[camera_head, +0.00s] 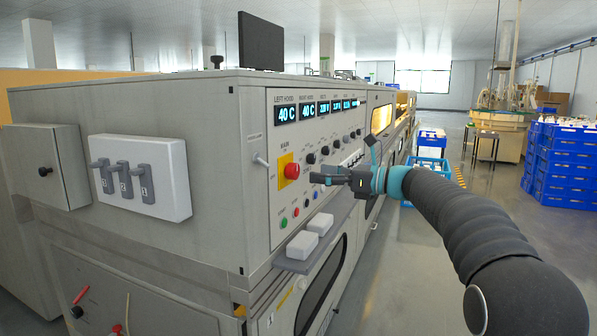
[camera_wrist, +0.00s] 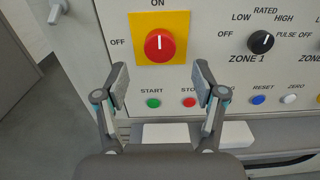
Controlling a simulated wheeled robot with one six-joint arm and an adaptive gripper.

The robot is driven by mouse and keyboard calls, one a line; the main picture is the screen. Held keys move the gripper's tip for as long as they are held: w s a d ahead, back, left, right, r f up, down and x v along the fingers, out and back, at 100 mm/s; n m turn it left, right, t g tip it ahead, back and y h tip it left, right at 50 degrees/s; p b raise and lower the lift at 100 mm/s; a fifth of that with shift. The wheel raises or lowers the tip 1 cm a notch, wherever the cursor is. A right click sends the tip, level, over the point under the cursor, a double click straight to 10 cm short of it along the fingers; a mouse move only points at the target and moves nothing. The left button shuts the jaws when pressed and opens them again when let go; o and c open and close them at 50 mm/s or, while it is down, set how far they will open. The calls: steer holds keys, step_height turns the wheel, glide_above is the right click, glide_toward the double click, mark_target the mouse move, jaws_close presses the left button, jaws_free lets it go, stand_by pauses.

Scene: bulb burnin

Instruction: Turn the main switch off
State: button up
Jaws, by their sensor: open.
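The main switch (camera_head: 292,171) is a round red knob on a yellow plate on the machine's control panel. In the wrist view the knob (camera_wrist: 160,46) shows a white mark pointing up toward the word ON; the word OFF is left of the plate. My gripper (camera_wrist: 161,82) is open, its two fingers spread left and right, with nothing between them. It is in front of the panel, and in the wrist picture its fingertips appear just below the knob. In the head view my gripper (camera_head: 318,178) is right of the knob, apart from it.
Green START (camera_wrist: 153,103) and red STOP (camera_wrist: 189,102) buttons sit below the switch. A black ZONE 1 knob (camera_wrist: 261,42) is to its right. White blocks (camera_head: 302,244) rest on a ledge below. A lever (camera_head: 261,160) sticks out left of the switch.

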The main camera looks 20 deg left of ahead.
mark_target(297, 171)
steer(key=a, duration=0.6)
steer(key=shift+w+a, duration=0.25)
steer(key=shift+a, duration=0.1)
steer(key=c, duration=1.1)
